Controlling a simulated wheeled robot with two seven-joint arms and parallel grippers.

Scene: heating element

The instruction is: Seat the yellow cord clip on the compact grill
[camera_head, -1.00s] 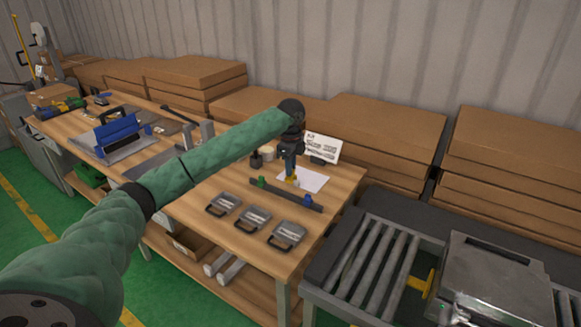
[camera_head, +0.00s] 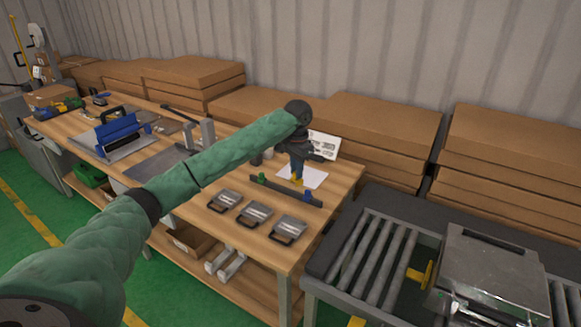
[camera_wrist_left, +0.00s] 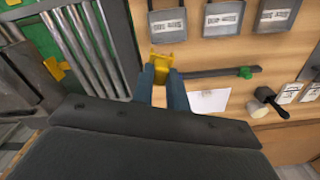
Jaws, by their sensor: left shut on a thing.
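My left gripper (camera_head: 297,175) is shut on the yellow cord clip (camera_head: 297,181) over the right part of the workbench, near a white sheet. In the left wrist view the clip (camera_wrist_left: 168,58) sits between the tips of the two blue-grey fingers (camera_wrist_left: 163,78). A large grey appliance with a dark handle, which looks like the compact grill (camera_head: 490,275), stands on the roller conveyor at the right, well apart from the gripper. A yellow piece (camera_head: 419,275) shows at its left side. My right gripper is not in view.
A dark bar (camera_head: 285,190) with green and blue ends lies beside the gripper. Several small grey handled plates (camera_head: 254,213) lie along the bench front. A white sheet (camera_head: 314,177) lies behind the bar. The rollers (camera_head: 370,262) left of the appliance are clear. Stacked cartons (camera_head: 380,125) line the wall.

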